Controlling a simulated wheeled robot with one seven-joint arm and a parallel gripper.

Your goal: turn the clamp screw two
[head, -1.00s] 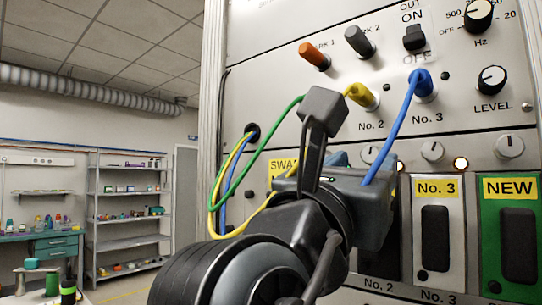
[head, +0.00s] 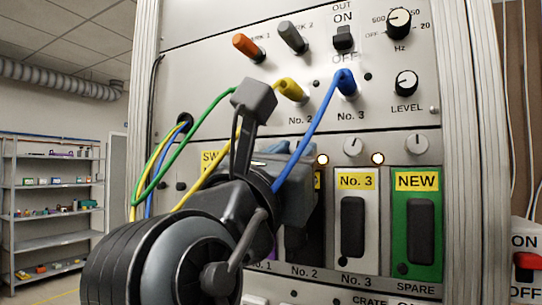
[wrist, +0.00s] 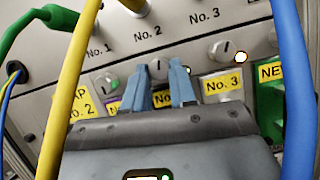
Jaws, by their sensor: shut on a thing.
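Clamp screw two (wrist: 158,68) is a light round knob with a dark slot, on the lower panel above the partly hidden middle yellow label. In the wrist view my gripper (wrist: 160,72) has its two blue fingers on either side of this knob and is shut on it. In the head view my gripper (head: 284,158) is at the row of screws and hides screw two. The No. 2 module below is partly covered by my gripper.
Clamp screw three (head: 353,146) and the spare's screw (head: 416,143) stand to the right, with lit lamps (head: 377,158) nearby. A blue cable (head: 310,125), a yellow cable (wrist: 70,90) and a green cable (head: 185,135) hang close around my gripper.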

